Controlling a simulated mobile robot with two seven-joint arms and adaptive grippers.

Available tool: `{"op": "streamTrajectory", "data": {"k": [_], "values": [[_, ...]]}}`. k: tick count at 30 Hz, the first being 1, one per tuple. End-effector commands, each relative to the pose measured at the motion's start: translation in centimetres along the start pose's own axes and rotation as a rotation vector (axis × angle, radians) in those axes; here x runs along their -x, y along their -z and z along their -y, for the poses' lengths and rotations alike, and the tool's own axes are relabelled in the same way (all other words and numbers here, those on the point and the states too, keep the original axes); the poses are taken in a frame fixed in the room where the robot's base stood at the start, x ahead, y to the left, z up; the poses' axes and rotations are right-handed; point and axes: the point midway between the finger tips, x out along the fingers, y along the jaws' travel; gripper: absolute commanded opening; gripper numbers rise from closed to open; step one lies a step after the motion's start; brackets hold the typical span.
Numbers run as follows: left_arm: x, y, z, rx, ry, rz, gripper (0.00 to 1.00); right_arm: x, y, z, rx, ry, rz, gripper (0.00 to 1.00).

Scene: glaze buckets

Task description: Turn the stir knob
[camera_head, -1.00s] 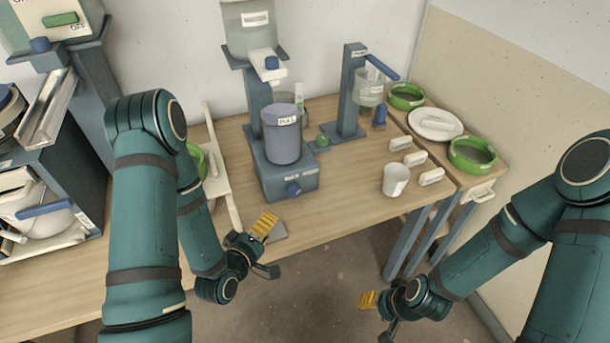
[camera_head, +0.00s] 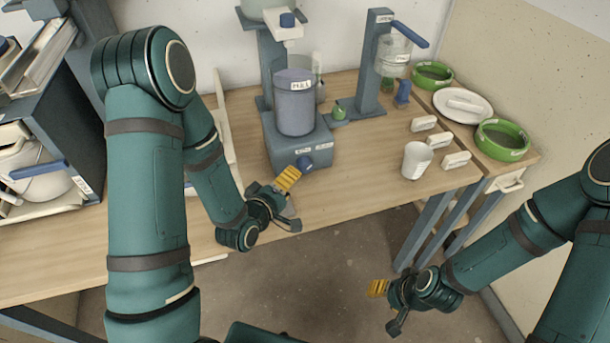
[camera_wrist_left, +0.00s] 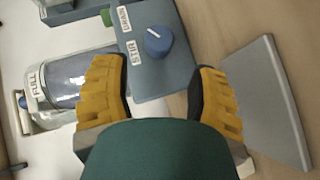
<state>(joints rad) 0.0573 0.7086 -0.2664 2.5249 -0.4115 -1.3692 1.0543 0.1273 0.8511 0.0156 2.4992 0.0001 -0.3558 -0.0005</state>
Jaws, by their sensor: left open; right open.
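The stir knob is a round blue knob (camera_head: 305,163) on the front of the blue-grey stirrer base (camera_head: 287,150). In the left wrist view the knob (camera_wrist_left: 159,40) has a white pointer line, and labels reading STIR and DRAIN are beside it. A grey-blue bucket (camera_head: 295,105) stands on the base. My left gripper (camera_head: 290,200) is open just in front of the base. In the left wrist view its yellow fingers (camera_wrist_left: 160,95) are spread, with the knob beyond them, between them and apart from both. My right gripper (camera_head: 385,308) is open and empty, low at the right, off the table.
A white cup (camera_head: 416,160) and several small white blocks stand on the table at right. Green bowls (camera_head: 502,140) and a white plate (camera_head: 463,106) are behind. A grey flat plate (camera_wrist_left: 268,100) lies close beside the left gripper. The table front is mostly clear.

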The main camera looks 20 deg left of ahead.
Motion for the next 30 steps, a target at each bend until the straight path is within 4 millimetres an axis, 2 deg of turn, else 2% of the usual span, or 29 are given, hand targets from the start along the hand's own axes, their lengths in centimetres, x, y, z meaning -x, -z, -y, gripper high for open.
{"op": "streamTrajectory", "data": {"k": [2,9,15,21,29,30], "values": [[-1.1,-0.1,0.3,-0.002,-0.005,0.0,0.59,-1.4,0.1,-0.5,0.001,0.0,-0.005,0.47],[-5.6,-0.1,-0.1,-0.001,-0.003,0.001,0.59,-1.3,0.2,-0.5,0.001,0.0,-0.007,0.47],[-8.2,0.0,0.0,-0.001,-0.001,0.0,0.59,-1.5,0.2,-0.6,0.001,0.0,-0.009,0.47],[-9.2,0.0,-0.1,0.001,-0.001,-0.001,0.59,-1.6,0.2,-0.6,0.001,-0.001,-0.009,0.47],[-9.2,0.0,-0.1,0.001,0.0,-0.001,0.61,-1.6,0.2,-0.6,0.001,-0.001,-0.009,0.47],[-9.2,0.0,-0.1,0.001,0.0,-0.001,0.47,-1.6,0.2,-0.6,0.001,-0.001,-0.009,0.47]]}}
